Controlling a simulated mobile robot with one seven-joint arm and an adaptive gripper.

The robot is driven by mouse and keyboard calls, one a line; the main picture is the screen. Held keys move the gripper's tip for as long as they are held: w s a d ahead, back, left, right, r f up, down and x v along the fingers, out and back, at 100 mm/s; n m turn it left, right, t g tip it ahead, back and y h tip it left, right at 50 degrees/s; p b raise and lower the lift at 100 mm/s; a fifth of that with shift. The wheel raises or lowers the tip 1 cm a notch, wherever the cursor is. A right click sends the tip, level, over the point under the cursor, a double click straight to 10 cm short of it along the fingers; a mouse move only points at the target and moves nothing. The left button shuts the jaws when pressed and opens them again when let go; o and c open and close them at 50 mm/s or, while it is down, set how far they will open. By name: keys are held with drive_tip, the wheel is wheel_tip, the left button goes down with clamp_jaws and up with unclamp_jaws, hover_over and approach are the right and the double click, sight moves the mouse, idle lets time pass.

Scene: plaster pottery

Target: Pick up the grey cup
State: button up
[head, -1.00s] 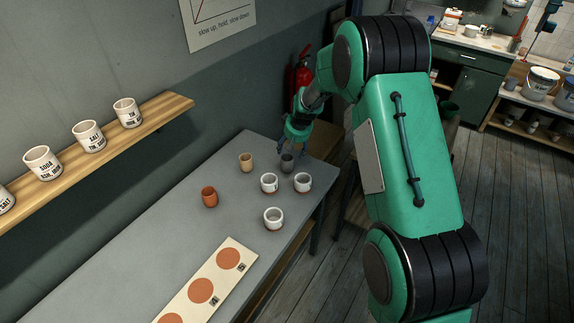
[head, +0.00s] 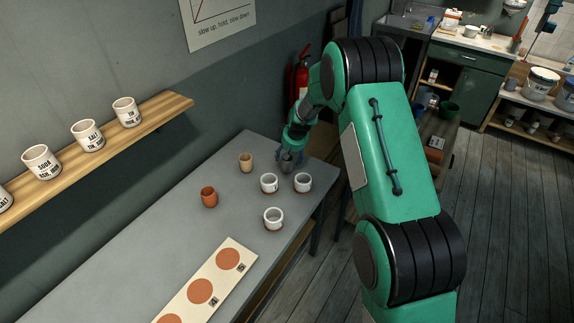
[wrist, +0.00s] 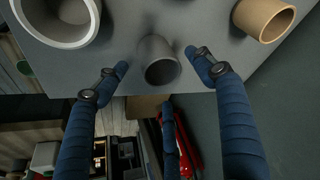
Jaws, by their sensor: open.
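The grey cup (head: 287,168) stands at the far end of the table, partly hidden by my gripper in the head view. My gripper (head: 293,153) is right at it. In the wrist view the grey cup (wrist: 160,62) stands upright near the table edge, between the tips of my open gripper (wrist: 157,62). A blue finger is on either side of it, with a gap at each side. A third finger shows below it. The cup's base and the contact with the table are partly hidden.
A tan cup (head: 246,162) and white cups (head: 269,183) stand close by; another white cup (head: 302,182) is to the right. A terracotta cup (head: 209,197) is further left. A board with orange discs (head: 215,275) lies nearer. A shelf (head: 110,150) runs along the wall.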

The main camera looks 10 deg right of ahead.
drive_tip(key=shift+b+x, duration=0.35)
drive_tip(key=shift+x, duration=2.25)
drive_tip(key=shift+c, duration=0.5)
drive_tip(key=c, duration=1.1)
drive_tip(key=shift+r+p, duration=0.6)
drive_tip(key=shift+r, duration=4.4)
